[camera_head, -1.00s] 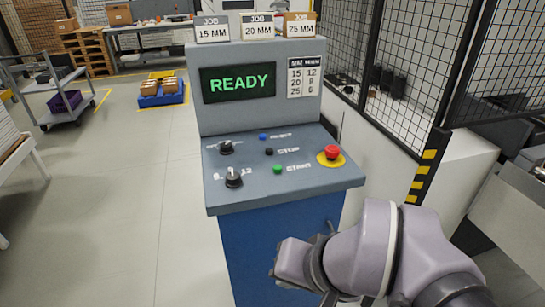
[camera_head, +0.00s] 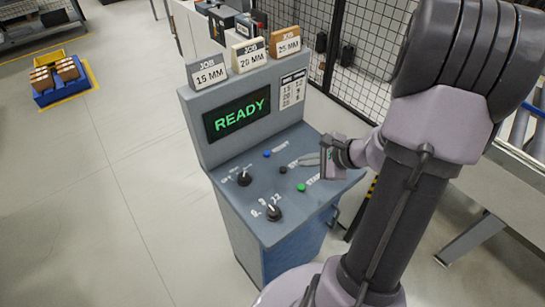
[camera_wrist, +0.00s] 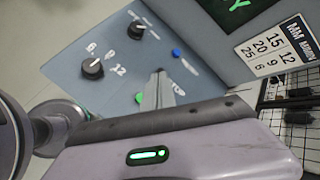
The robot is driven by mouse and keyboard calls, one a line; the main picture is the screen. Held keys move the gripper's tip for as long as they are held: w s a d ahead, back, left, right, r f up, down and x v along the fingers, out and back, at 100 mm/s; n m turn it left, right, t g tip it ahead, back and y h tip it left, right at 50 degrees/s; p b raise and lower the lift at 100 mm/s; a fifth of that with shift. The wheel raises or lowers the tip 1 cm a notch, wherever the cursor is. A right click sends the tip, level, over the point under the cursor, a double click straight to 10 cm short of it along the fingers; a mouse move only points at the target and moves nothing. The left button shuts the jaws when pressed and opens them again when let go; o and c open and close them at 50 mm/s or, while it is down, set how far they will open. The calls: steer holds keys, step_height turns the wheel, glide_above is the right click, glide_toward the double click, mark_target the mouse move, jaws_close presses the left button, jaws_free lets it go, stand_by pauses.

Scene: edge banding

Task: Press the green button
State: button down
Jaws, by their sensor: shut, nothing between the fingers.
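The green button (camera_head: 301,187) sits on the sloped top of the grey control console (camera_head: 232,196), with a partly covered white label beside it. My gripper (camera_head: 302,162) is shut and empty over the right part of the panel, its fingertips pointing left, up and to the right of the green button in the head view. In the wrist view the shut fingertips (camera_wrist: 157,76) show just right of the green button (camera_wrist: 138,97), apart from it in the picture. Their height above the panel is hard to tell.
A black button (camera_head: 283,170) and a blue button (camera_head: 267,154) lie close by. Two black knobs (camera_head: 244,178) (camera_head: 273,212) are at the left. The screen (camera_head: 236,115) reads READY. The red button is hidden behind my arm. A mesh fence (camera_head: 350,60) stands behind.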

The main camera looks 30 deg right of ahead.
steer(key=shift+s+d, duration=0.2)
steer(key=shift+d, duration=0.1)
steer(key=shift+f, duration=0.1)
steer(key=b, duration=0.6)
glide_above(304, 188)
step_height(304, 188, down, 8)
steer(key=shift+f, duration=0.1)
steer(key=shift+f+b, duration=0.3)
steer(key=shift+b, duration=0.25)
stand_by(1.2)
steer(key=shift+f+b, duration=0.4)
steer(key=shift+b, duration=0.25)
